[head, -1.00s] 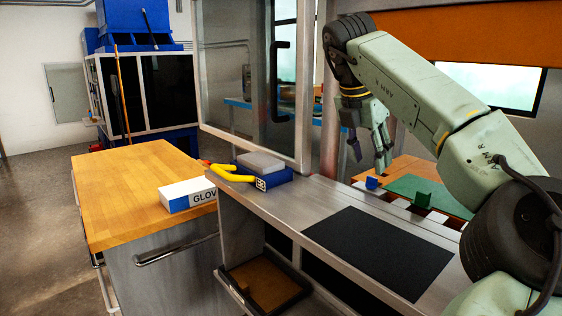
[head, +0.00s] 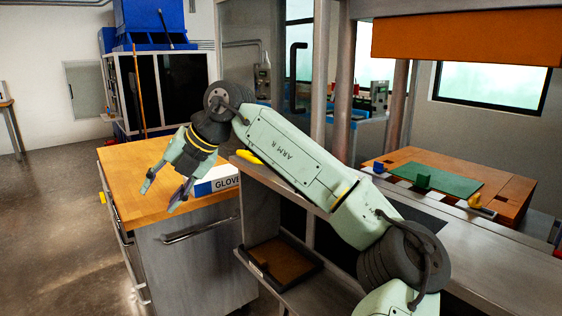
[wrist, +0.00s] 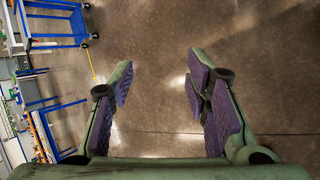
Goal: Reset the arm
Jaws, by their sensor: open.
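My gripper (head: 163,197) is open and empty in the head view. It hangs above the wooden-topped cabinet (head: 140,160), near its front edge, just left of the white glove box (head: 226,178). My arm reaches left across the grey metal counter (head: 490,262) and hides part of it. In the wrist view, the two purple-padded fingers (wrist: 158,92) stand wide apart with only the grey floor (wrist: 150,50) showing between them.
A yellow object (head: 249,156) shows behind my arm. An orange table (head: 410,158) with a green mat (head: 445,182) stands at the right. Floor at the left is clear.

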